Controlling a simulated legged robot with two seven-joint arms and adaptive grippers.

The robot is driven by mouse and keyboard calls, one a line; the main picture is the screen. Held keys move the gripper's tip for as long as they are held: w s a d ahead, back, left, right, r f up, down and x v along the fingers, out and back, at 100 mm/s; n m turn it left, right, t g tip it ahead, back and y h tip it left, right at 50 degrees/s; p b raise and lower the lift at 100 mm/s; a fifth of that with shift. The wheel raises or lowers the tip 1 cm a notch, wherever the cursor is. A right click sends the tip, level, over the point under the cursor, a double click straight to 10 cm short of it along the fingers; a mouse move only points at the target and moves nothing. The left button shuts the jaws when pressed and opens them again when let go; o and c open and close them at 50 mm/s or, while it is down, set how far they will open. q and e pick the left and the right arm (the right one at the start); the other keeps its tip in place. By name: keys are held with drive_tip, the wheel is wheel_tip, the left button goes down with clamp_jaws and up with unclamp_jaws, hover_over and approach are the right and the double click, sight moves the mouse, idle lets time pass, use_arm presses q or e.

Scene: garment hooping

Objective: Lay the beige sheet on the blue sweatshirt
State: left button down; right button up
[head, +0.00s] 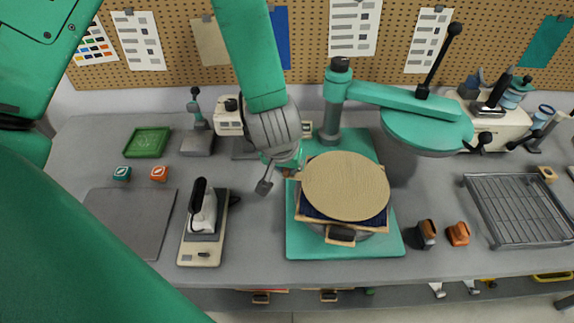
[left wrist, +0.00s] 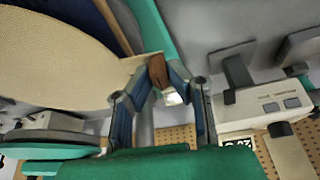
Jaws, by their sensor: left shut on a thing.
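The beige sheet (head: 346,186) is a flat round piece with a small tab on its left side. It also fills the upper left of the left wrist view (left wrist: 55,50). My left gripper (head: 289,172) is shut on that tab; its fingertips pinch it in the left wrist view (left wrist: 160,77). The blue sweatshirt (head: 311,211) lies on the station under the sheet, mostly hidden; only dark blue edges show. The sheet is over it, but I cannot tell whether they touch all over. My right gripper is not in view.
The sweatshirt sits on a teal base plate (head: 302,245). A teal press head (head: 427,130) stands close at the right. An iron on a stand (head: 201,224), a grey mat (head: 125,222), a green tray (head: 148,142) and a wire rack (head: 519,211) share the grey table.

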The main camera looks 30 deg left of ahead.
use_arm(q)
drive_tip(key=shift+f+b, duration=0.35)
drive_tip(key=shift+f, duration=0.2)
drive_tip(key=c, duration=1.4)
unclamp_jaws()
drive_tip(key=shift+c, duration=0.2)
wheel_tip(320, 180, up, 7)
drive_tip(key=p, duration=0.8)
